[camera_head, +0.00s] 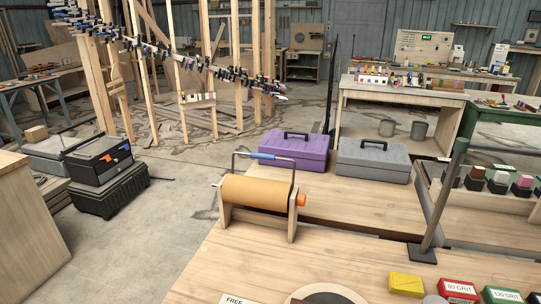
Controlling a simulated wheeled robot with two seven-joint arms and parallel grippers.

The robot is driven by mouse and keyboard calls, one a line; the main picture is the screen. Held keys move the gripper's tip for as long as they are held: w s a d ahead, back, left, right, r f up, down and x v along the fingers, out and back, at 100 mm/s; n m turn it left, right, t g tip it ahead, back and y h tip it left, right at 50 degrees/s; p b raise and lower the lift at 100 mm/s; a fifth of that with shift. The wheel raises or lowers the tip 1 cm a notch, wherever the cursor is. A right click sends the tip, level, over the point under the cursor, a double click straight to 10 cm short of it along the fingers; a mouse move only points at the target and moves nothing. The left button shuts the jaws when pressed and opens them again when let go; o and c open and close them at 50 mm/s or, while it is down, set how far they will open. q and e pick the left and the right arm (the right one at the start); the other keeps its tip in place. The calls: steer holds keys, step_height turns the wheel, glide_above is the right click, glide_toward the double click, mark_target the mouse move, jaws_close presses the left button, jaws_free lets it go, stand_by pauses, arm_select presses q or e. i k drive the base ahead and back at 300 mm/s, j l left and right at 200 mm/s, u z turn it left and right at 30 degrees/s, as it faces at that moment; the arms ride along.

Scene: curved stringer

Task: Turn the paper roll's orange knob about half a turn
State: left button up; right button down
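The brown paper roll (258,193) lies level in a wooden stand on the bench, in the middle of the head view. Its wooden end supports stand left and right. The orange knob (301,199) sticks out at the roll's right end, outside the right support. Nothing touches the knob. A grey bar with a blue grip (268,156) arches above the roll. Neither of my grippers shows in this view.
A purple toolbox (290,151) and a grey toolbox (373,161) stand behind the roll. A dark slanted post (440,200) rises from the bench at the right. A yellow block (405,284) and grit boxes (459,290) lie in front. Bench right of the knob is bare.

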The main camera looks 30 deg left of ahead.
mark_target(265, 194)
steer(key=k+j, duration=0.2)
steer(key=j, duration=0.2)
steer(key=k+j+z, duration=0.15)
steer(key=j, duration=0.3)
steer(key=k+j+z, duration=0.15)
steer(key=j, duration=0.3)
steer(key=k+j+z, duration=0.15)
steer(key=j, duration=0.3)
steer(key=k+j+z, duration=0.15)
steer(key=j, duration=0.3)
steer(key=k+j+z, duration=0.15)
steer(key=j, duration=0.25)
steer(key=k+j+z, duration=0.15)
steer(key=k+j, duration=0.1)
steer(key=j, duration=0.1)
